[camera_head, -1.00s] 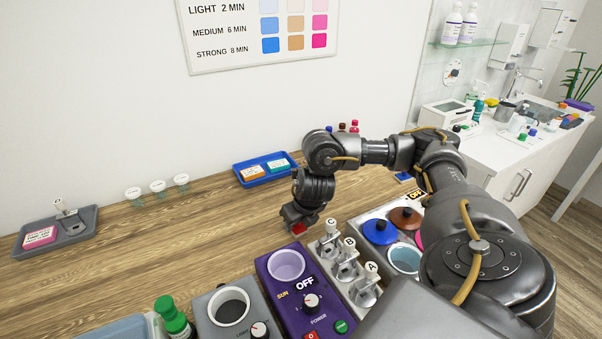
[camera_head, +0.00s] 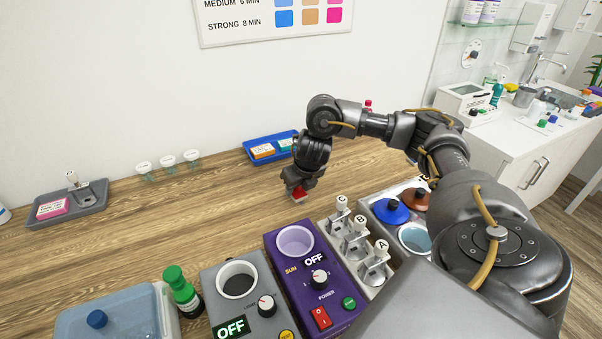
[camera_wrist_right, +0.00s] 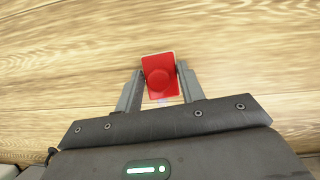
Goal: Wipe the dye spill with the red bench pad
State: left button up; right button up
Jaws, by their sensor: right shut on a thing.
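My right gripper (camera_head: 298,188) is shut on the red bench pad (camera_head: 299,195), low over the bare wooden bench. In the right wrist view the red pad (camera_wrist_right: 161,80) sits between the two fingers of the gripper (camera_wrist_right: 160,86), with a pale edge along its far and right sides. I cannot tell whether the pad touches the wood. I cannot make out a clear dye spill; the pad or gripper may hide it. My left gripper is not in view.
A blue tray (camera_head: 249,157) with boxes lies behind the gripper. A grey tray (camera_head: 98,208) and several small cups (camera_head: 168,163) stand left along the wall. A purple device (camera_head: 337,284), a grey device (camera_head: 247,308) and clamps (camera_head: 355,248) fill the front. The middle bench is free.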

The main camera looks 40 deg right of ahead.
aim_at(308, 210)
jog(key=shift+d, duration=0.2)
jog(key=shift+s+a+r+p, duration=0.1)
jog(key=shift+s+a+p, duration=0.05)
jog(key=shift+s+p, duration=0.3)
jog(key=shift+s+a+p, duration=0.15)
jog(key=shift+s+p, duration=0.2)
jog(key=shift+s, duration=0.2)
jog(key=shift+s+a+p, duration=0.25)
jog(key=shift+s+p, duration=0.1)
jog(key=shift+s, duration=0.5)
jog(key=shift+s, duration=0.1)
jog(key=shift+s+a+p, duration=0.2)
jog(key=shift+s+p, duration=0.15)
jog(key=shift+s, duration=0.2)
jog(key=shift+s+a+p, duration=0.2)
jog(key=shift+s+p, duration=0.1)
jog(key=shift+s, duration=0.2)
jog(key=shift+s+a+f, duration=0.2)
jog(key=shift+s+f, duration=0.05)
jog(key=shift+s, duration=0.45)
